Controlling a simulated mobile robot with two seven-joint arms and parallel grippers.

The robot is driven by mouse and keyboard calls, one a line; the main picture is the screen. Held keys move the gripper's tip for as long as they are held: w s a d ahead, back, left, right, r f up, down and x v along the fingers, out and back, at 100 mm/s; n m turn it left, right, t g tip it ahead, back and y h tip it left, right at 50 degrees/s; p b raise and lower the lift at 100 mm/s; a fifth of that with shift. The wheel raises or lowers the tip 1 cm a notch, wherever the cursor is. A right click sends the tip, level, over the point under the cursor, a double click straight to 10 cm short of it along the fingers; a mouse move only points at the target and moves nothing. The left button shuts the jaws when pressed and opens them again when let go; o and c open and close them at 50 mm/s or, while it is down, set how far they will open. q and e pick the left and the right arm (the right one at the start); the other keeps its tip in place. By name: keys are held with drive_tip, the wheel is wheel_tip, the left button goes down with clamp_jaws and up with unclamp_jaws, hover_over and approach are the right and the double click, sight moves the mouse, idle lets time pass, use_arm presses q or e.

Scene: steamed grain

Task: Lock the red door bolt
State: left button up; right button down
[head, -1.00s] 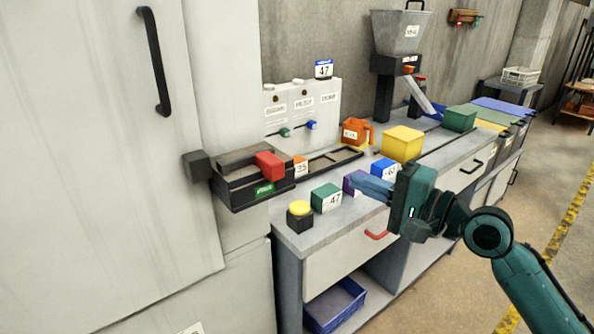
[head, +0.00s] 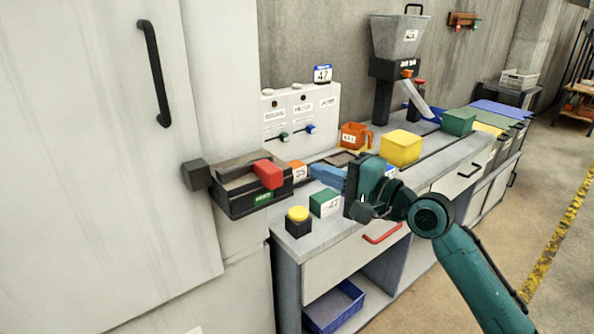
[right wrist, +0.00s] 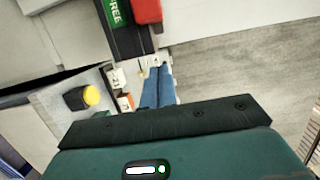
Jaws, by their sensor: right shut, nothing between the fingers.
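The red door bolt handle (head: 269,174) sits on a dark bolt housing (head: 250,198) beside the white door. The housing carries a green label. In the right wrist view the red handle (right wrist: 147,10) is at the top edge, next to the green label, which reads "FREE". My right gripper (head: 314,172) has blue fingers, shut and empty, pointing left toward the bolt. They are to the right of the red handle and appear apart from it. In the right wrist view the fingers (right wrist: 157,72) lie together below the handle. My left gripper is not in view.
A dark block (head: 196,174) sits on the door left of the bolt. A black door handle (head: 154,72) is above.

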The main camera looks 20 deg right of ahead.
use_arm(q)
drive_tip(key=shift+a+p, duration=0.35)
drive_tip(key=shift+p, duration=0.4)
use_arm(e)
drive_tip(key=a, duration=0.5)
drive_tip(key=shift+w, duration=0.35)
